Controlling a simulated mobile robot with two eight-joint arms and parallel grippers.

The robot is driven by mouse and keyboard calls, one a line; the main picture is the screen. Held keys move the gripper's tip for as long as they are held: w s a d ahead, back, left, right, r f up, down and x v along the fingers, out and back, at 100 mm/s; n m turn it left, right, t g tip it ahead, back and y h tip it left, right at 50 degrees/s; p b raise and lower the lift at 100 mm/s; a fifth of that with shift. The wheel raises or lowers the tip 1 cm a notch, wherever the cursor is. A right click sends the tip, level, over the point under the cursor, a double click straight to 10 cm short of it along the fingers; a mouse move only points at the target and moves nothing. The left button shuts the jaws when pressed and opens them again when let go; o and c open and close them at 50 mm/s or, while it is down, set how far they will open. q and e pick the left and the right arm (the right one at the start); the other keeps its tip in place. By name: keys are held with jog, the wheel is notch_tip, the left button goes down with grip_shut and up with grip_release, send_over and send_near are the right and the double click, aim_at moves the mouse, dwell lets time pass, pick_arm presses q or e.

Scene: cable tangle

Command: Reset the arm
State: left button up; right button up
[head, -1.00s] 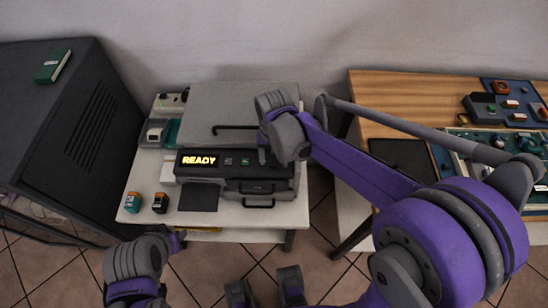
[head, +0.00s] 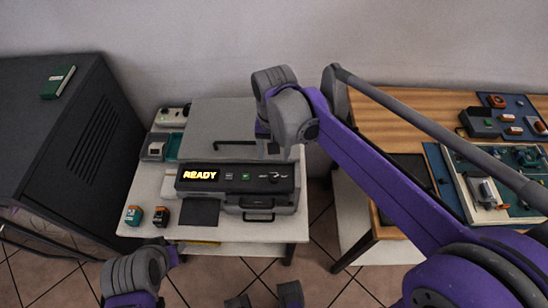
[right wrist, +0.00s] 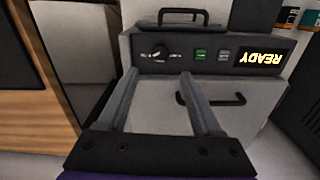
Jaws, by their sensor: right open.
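My right arm reaches in from the right of the head view. Its gripper (head: 263,130) hangs over the right side of the grey printer-like machine (head: 228,115), partly hidden by my own wrist. In the right wrist view the gripper (right wrist: 158,73) is open, with two grey fingers apart and nothing between them. Ahead of the fingers is the machine's dark panel (right wrist: 210,57) with a knob, buttons and a lit READY display, seen upside down. A gap to the machine seems to show, but I cannot tell how wide. My left arm's links show at the lower left; its gripper is not in view.
The machine stands on a white table (head: 140,205) with two small cartridges (head: 147,215). A dark cabinet (head: 70,150) with a green book (head: 58,82) is at left. A wooden table (head: 410,105) with boards and parts (head: 495,190) lies under my right arm.

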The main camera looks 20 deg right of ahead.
dwell(0.5)
jog(key=s+d+f+n+t+p, duration=0.1)
jog(key=s+d+n+t+p, duration=0.3)
jog(key=s, duration=1)
jog(key=shift+s+d+f+t, duration=0.15)
jog(key=shift+d+t, duration=0.55)
jog(key=shift+d, duration=0.45)
jog(key=shift+c, duration=0.4)
